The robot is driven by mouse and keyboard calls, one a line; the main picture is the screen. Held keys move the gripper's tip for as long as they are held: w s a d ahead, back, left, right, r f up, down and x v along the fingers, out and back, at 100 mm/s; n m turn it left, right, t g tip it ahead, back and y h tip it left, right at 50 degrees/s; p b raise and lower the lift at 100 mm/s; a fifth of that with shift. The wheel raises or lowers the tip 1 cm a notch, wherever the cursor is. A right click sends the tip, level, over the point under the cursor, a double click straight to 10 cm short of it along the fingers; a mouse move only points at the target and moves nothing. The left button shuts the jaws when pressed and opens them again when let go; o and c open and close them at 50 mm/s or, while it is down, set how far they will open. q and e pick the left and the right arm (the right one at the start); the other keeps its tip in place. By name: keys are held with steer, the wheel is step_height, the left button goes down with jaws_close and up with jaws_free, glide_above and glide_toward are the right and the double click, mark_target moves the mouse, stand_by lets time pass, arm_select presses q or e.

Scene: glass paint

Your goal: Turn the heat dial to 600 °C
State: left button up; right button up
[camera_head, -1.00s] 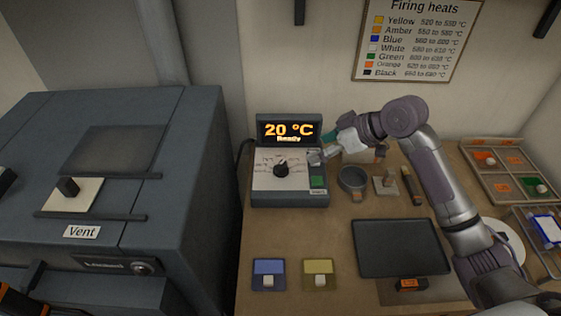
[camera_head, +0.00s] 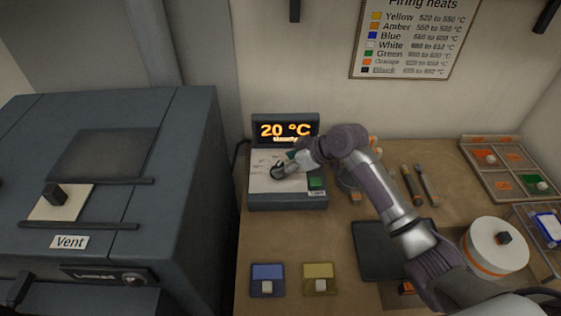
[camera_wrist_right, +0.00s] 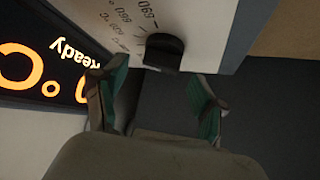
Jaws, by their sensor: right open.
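The heat control box (camera_head: 290,203) stands on the bench against the wall. Its display (camera_head: 286,130) reads 20 °C, Ready. The dark heat dial (camera_wrist_right: 163,52) sits on the white scale plate (camera_wrist_right: 112,18), and some printed numbers, including 650, show beside it. My right gripper (camera_head: 279,170) is over the plate at the dial. In the right wrist view its green-padded fingers (camera_wrist_right: 157,100) are open and empty, with the dial just beyond the gap between them. My left gripper is out of view.
A green button (camera_head: 316,182) is at the box's right. A kiln (camera_head: 170,200) with a Vent slider fills the left. Blue and yellow tiles (camera_head: 268,280) lie in front; a dark tray (camera_head: 372,250) and white round stand (camera_head: 497,245) are to the right.

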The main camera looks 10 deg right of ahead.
steer(key=shift+x, duration=1.25)
steer(key=c, duration=1.1)
